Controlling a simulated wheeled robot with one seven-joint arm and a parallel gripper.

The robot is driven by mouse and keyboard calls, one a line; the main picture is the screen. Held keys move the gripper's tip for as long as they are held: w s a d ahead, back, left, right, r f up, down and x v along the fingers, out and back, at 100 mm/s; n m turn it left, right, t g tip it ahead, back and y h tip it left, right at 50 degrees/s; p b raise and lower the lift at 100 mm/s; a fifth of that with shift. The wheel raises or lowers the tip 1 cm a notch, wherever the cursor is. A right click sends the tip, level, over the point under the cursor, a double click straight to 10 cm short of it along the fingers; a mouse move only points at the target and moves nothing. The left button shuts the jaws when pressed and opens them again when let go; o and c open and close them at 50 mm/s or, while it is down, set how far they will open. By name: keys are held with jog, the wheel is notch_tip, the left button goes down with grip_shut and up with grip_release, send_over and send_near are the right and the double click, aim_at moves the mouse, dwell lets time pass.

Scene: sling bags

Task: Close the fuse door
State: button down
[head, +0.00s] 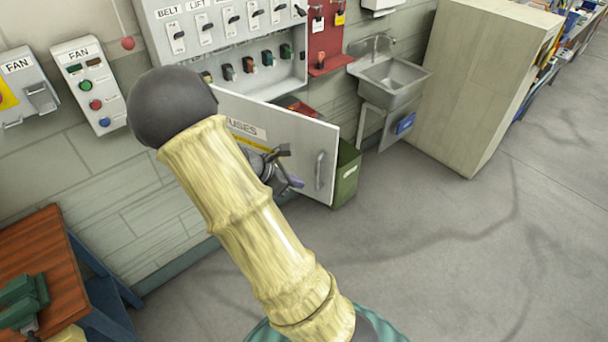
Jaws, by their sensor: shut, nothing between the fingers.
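The fuse door (298,133) is a light grey panel with a FUSES label and a yellow strip. It stands open, swung out from the grey fuse cabinet (303,62). Its upright handle (320,170) is near its right edge. Inside the cabinet, a row of coloured fuses (248,65) shows above the door. My gripper (288,170) is in front of the door's outer face, left of the handle. It is shut and empty. My arm hides part of the gripper and the door's left part. I cannot tell whether the gripper touches the door.
A green bin (346,172) stands just behind the door's right edge. A metal sink (392,78) and a tall pale cabinet (478,85) are to the right. Two FAN boxes (88,85) hang at left above a wooden bench (40,260). The floor at right is clear.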

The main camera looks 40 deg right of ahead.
jog(key=d, duration=0.2)
jog(key=shift+s+d+p, duration=0.25)
jog(key=shift+d+p, duration=0.05)
